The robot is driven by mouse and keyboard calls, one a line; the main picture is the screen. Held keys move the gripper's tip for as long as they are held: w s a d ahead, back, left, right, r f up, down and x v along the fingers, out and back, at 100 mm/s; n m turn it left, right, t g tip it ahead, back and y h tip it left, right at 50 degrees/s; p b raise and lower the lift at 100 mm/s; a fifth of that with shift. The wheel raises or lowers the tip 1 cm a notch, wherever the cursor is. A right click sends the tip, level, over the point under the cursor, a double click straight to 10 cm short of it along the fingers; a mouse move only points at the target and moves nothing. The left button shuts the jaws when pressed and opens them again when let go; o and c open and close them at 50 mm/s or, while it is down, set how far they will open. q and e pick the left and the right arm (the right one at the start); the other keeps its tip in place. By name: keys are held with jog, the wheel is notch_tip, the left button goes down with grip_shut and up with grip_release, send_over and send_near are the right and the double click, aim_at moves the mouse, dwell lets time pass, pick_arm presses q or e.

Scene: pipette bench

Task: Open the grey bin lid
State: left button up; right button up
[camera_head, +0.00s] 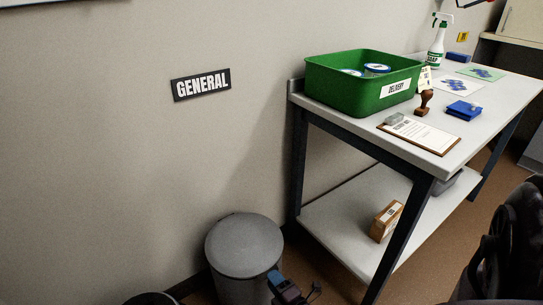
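The grey bin (243,280) stands on the floor against the wall, left of the bench. Its round grey lid (242,244) lies flat on top and looks closed. My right gripper (298,291) is a small dark shape at the bottom edge, in front of the bin's right side and lower than the lid. It overlaps the bin in the picture; I cannot tell whether it touches. Its fingers are too small and dark to show whether they are open. My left gripper is not in view.
A white bench (462,150) with dark legs stands right of the bin. It carries a green delivery bin (345,92), a clipboard, a stamp and a spray bottle. A brown box (386,221) sits on its lower shelf. A dark round rim (150,298) shows at the bottom left.

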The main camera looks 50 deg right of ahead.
jog(key=shift+w+d, duration=0.15)
jog(key=shift+w, duration=0.45)
jog(key=shift+c, duration=0.3)
grip_shut()
